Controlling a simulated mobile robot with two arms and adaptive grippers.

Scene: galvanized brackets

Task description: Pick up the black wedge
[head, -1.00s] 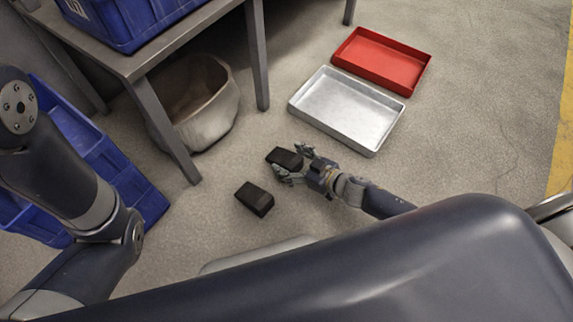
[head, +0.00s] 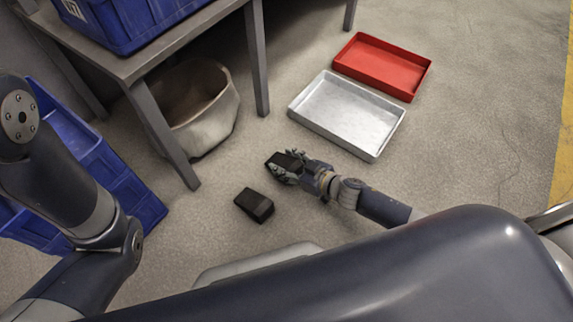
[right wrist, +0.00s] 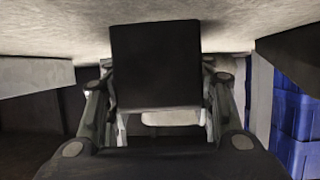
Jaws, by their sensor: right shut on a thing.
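A black wedge (head: 283,161) is at my right gripper (head: 287,166), low over or on the floor near the table legs. The right gripper is shut on this wedge. In the right wrist view the wedge (right wrist: 155,66) fills the space between the two fingers (right wrist: 160,105). A second black wedge (head: 254,205) lies on the floor to the lower left, apart from the gripper. My left arm comes in at the left, but its gripper is out of the picture.
A silver tray (head: 378,152) and a red tray (head: 424,92) lie on the floor to the upper right. A grey table (head: 125,62) with a blue crate (head: 125,35) stands at the upper left. A cloth basket (head: 222,115) sits under it. More blue crates (head: 130,190) stand at the left.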

